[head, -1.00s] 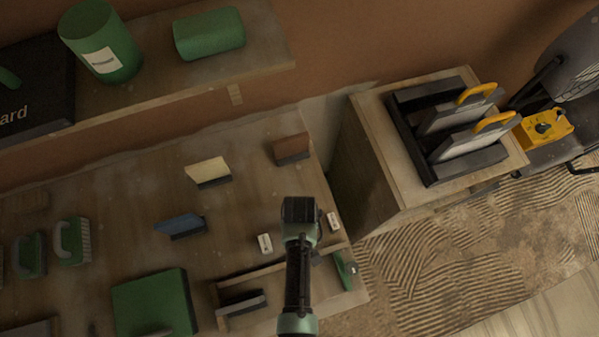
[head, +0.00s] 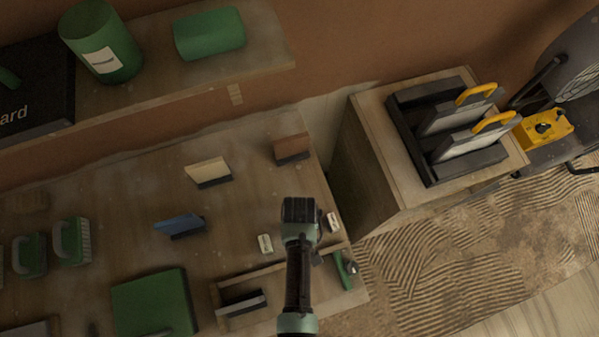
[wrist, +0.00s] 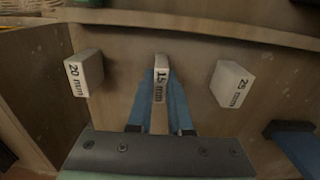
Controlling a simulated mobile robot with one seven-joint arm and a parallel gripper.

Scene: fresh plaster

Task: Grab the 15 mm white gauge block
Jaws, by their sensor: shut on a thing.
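The white 15 mm gauge block (wrist: 161,64) stands upright in the middle of the wrist view, its label facing the camera. My gripper (wrist: 160,90) has its blue fingers on both sides of the block and is shut on it. In the head view my gripper (head: 300,212) is low over the workbench and hides the 15 mm block. The 20 mm block (wrist: 84,72) stands to its left in the wrist view, and the 25 mm block (wrist: 231,83) to its right. Both are apart from the fingers.
A wooden tray (head: 222,317) holding tools lies close by on the bench. A blue-faced float (head: 180,224), a cream one (head: 207,170) and a brown one (head: 291,147) stand around. A wooden cabinet (head: 375,140) rises beyond the bench's right edge.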

